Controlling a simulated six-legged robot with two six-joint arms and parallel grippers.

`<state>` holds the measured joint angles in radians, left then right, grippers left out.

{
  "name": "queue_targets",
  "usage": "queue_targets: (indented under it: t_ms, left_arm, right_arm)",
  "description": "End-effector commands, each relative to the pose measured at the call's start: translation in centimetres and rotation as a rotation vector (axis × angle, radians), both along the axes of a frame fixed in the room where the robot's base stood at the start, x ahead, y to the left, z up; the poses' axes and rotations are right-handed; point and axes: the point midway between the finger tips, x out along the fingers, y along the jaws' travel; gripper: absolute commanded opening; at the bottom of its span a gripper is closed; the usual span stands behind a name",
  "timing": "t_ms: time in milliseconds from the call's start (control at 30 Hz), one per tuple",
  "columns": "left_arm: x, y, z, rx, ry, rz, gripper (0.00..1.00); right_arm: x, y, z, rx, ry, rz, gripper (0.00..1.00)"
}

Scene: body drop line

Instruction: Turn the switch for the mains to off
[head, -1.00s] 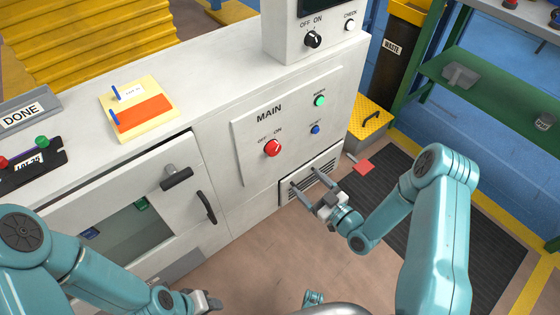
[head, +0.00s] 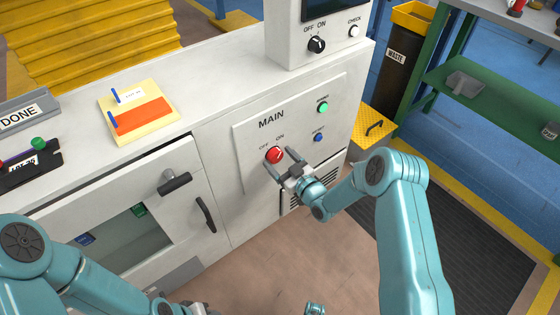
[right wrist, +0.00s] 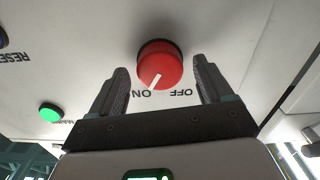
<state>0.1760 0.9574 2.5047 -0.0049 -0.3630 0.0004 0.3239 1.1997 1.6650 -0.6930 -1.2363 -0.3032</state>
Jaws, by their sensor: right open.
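The red mains switch knob (head: 274,155) sits on the MAIN panel (head: 252,178) of the white cabinet. It also shows in the right wrist view (right wrist: 160,65), upside down, with its white mark pointing at ON. My right gripper (head: 278,160) is open, its fingers directed at the knob. In the right wrist view my right gripper (right wrist: 160,70) has one finger on each side of the knob, with gaps visible; whether the tips reach past its face I cannot tell. My left gripper (head: 200,308) is cut off at the bottom edge.
A green button (head: 322,108) and a blue button (head: 318,138) are right of the knob. A black OFF/ON knob (head: 316,45) is on the upper box. A door handle (head: 205,214) juts out at left. A vent (head: 298,200) lies below the panel.

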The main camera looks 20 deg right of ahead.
Motion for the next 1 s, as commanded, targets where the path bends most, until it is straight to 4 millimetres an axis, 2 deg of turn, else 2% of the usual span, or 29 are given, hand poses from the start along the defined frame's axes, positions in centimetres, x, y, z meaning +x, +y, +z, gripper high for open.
queue_targets:
  t_ms: [300, 333, 500, 767, 1000]
  left_arm:
    - [0.0, 0.0, -0.1, 0.000, 0.000, 0.000, 0.43]
    - [0.0, 0.0, -0.1, 0.000, 0.000, 0.000, 0.43]
    - [0.0, 0.0, -0.1, 0.000, 0.000, 0.000, 0.43]
    - [0.0, 0.0, -0.3, 0.000, 0.000, 0.000, 0.43]
    - [0.0, 0.0, -1.7, 0.000, 0.000, 0.000, 0.43]
  right_arm:
    - [0.4, 0.1, 0.0, 0.000, 0.000, -0.001, 0.80]
    - [0.4, 0.1, 0.0, 0.000, 0.000, -0.001, 0.76]
    - [0.4, 0.1, 0.0, 0.000, 0.000, 0.000, 0.23]
    - [0.4, 0.2, -0.1, -0.014, -0.005, 0.000, 0.23]
    - [0.4, 0.2, -0.3, -0.112, -0.041, 0.000, 0.23]
